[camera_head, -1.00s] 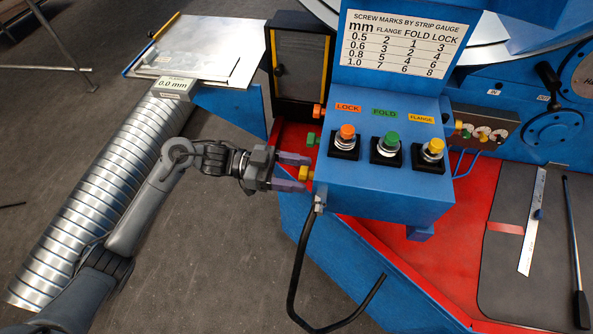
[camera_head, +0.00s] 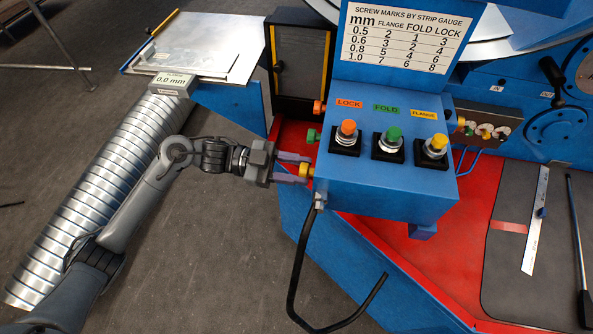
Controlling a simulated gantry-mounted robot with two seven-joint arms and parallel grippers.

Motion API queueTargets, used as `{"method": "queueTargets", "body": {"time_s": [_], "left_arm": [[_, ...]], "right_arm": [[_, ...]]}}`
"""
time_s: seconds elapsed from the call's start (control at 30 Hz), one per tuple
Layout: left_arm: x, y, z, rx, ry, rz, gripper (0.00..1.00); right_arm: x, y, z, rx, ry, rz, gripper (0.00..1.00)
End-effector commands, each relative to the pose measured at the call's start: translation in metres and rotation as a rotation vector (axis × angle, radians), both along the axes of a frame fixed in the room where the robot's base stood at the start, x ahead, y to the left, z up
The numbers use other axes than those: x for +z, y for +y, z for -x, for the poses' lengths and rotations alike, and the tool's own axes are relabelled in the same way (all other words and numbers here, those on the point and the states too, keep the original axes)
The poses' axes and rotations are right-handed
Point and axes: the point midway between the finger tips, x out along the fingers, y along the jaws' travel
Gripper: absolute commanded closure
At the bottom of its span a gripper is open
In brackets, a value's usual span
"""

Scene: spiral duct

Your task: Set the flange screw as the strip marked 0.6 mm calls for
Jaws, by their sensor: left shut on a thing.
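The blue control box (camera_head: 385,190) has three top knobs: orange LOCK (camera_head: 348,128), green FOLD (camera_head: 394,133) and yellow FLANGE (camera_head: 438,143). Its left side bears orange, green and yellow screw heads. My left gripper (camera_head: 302,170) is shut on the yellow side screw (camera_head: 307,171), the lowest of these; the fingers partly hide it. The chart (camera_head: 403,38) gives flange 3, fold 2 and lock 4 for 0.6 mm. A gauge display (camera_head: 172,81) reads 0.0 mm. I cannot make out a strip marked 0.6 mm. My right gripper is out of view.
A spiral duct (camera_head: 110,200) runs along the left below a metal sheet (camera_head: 200,45). A bent black bar (camera_head: 298,262) hangs below the box. A ruler (camera_head: 537,220) and a black-handled rod (camera_head: 582,250) lie on the dark mat (camera_head: 507,275) at right.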

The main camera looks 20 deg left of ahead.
Motion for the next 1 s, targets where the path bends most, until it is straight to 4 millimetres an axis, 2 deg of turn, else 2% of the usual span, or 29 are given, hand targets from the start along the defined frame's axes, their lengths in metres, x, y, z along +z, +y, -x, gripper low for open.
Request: {"method": "queueTargets", "body": {"time_s": [0.03, 0.17, 0.47, 0.5, 0.63, 1.0], "left_arm": [[-0.0049, 0.0007, 0.0002, -0.001, -0.061, -0.015, 0.93], [-0.0023, 0.0003, -0.0001, -0.001, -0.176, -0.038, 0.93], [0.0003, 0.0000, -0.0002, 0.000, -0.196, -0.040, 0.93], [0.0003, 0.0000, -0.0002, 0.000, -0.196, -0.040, 0.59], [0.0003, 0.0000, -0.0003, 0.000, -0.195, -0.040, 0.39], [-0.0001, 0.0026, 0.0002, 0.000, -0.194, -0.041, 0.38]], "right_arm": [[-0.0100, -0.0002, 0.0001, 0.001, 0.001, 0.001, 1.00], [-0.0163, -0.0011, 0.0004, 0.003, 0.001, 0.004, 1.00], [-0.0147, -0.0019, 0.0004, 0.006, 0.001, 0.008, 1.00], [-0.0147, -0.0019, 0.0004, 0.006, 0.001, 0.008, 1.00], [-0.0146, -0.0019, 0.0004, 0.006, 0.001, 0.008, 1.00], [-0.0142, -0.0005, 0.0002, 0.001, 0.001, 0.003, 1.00]]}}
